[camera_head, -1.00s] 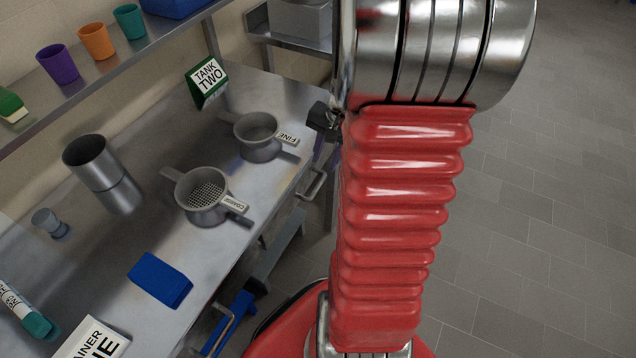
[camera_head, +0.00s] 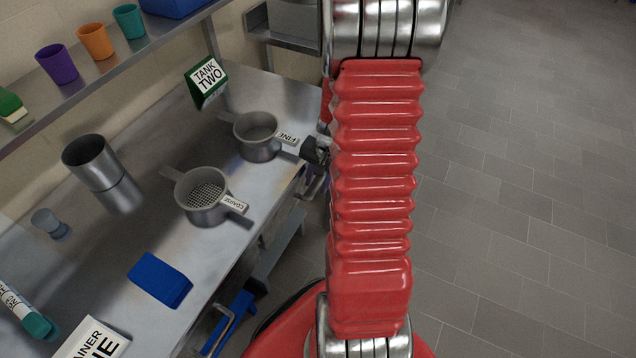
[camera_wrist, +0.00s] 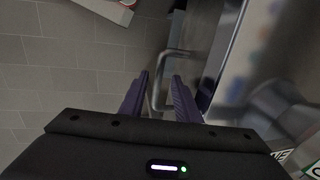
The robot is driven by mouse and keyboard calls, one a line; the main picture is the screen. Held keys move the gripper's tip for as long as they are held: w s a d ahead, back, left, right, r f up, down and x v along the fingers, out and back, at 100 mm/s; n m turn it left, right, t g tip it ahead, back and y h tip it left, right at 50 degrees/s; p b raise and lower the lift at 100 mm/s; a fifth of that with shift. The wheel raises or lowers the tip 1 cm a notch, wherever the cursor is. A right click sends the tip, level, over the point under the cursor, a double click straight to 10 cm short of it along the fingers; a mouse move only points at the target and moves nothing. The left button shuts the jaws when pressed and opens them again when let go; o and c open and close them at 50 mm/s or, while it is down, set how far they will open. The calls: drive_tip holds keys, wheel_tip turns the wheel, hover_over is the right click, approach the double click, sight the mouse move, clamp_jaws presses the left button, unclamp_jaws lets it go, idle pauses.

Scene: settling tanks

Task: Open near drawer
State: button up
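My gripper (camera_wrist: 160,78) is open in the wrist view, with its two purple fingers apart. A metal bar handle (camera_wrist: 154,92) on the front of the steel counter lies in the gap between the fingers; I cannot tell whether they touch it. In the head view, the dark end of my gripper (camera_head: 315,150) is at the counter's front edge, just above this handle (camera_head: 315,188), partly hidden by my red arm. A second bar handle (camera_head: 219,330) is on the counter front at bottom left. The drawer fronts are mostly hidden.
On the steel counter (camera_head: 130,235) stand a coarse sieve (camera_head: 203,213), a fine sieve (camera_head: 258,150), a metal cylinder (camera_head: 92,162), a blue block (camera_head: 160,280) and a "TANK TWO" sign (camera_head: 207,82). A shelf with cups (camera_head: 97,42) is behind. The tiled floor (camera_head: 520,200) on the right is clear.

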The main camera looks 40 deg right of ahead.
drive_tip(key=shift+w+f, duration=0.15)
drive_tip(key=shift+f, duration=0.45)
clamp_jaws()
